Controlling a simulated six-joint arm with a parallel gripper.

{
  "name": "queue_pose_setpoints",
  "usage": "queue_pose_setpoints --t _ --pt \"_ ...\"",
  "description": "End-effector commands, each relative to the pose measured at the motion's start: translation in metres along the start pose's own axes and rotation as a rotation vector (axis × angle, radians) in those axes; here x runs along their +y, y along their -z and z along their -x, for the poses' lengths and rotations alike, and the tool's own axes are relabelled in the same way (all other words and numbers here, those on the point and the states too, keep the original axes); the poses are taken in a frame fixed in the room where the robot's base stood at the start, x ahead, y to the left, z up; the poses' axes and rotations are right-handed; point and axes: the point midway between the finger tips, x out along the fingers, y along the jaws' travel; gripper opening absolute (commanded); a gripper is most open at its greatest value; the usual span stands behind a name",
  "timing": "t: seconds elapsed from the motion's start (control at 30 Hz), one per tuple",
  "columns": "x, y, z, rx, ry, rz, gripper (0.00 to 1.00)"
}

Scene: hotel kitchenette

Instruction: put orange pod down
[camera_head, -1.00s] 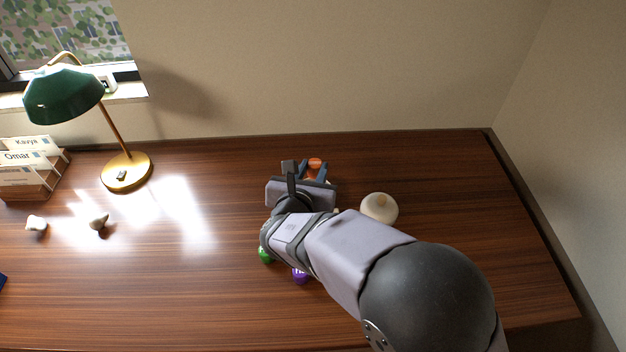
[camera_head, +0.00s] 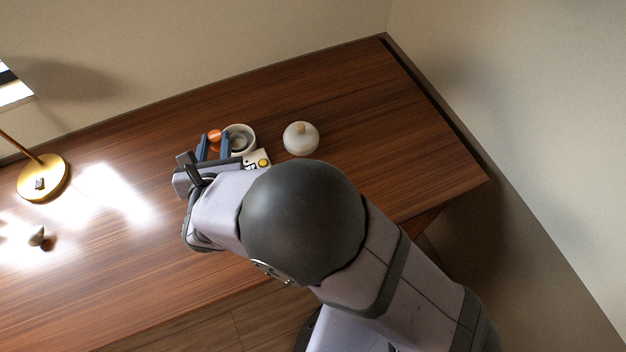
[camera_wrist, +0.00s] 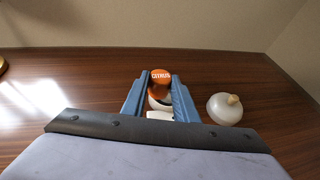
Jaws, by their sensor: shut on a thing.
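The orange pod (camera_head: 214,136), with a "CITRUS" label on its top, is between the fingertips of my gripper (camera_head: 213,142). In the wrist view the pod (camera_wrist: 160,76) sits upright at the tips of the two blue fingers, which are shut on it. A round, pale open jar (camera_head: 250,132) stands just right of the pod in the head view. In the wrist view the jar shows partly below the pod, between the fingers. I cannot tell whether the pod touches the desk or the jar.
A pale round lid with a wooden knob (camera_head: 300,139) lies right of the jar. A small white card with a yellow dot (camera_head: 257,159) is close to my gripper. A brass lamp base (camera_head: 44,178) and a small grey object (camera_head: 36,236) are at left. The desk's right side is clear.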

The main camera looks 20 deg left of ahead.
Motion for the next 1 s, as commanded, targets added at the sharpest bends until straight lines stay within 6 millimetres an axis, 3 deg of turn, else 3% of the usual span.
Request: queue_pose_setpoints --t 0.17,0.3,0.5,0.7,1.0 --pt "-0.045 0.021 0.020 0.000 0.164 -0.064 0.05" --pt "-0.095 0.036 0.035 -0.002 0.346 -0.144 0.05" --pt "-0.154 0.043 0.063 -0.003 0.587 -0.246 0.05" --pt "-0.181 0.040 0.082 -0.002 0.721 -0.302 0.05" --pt "-0.187 0.037 0.085 -0.001 0.760 -0.314 0.05"
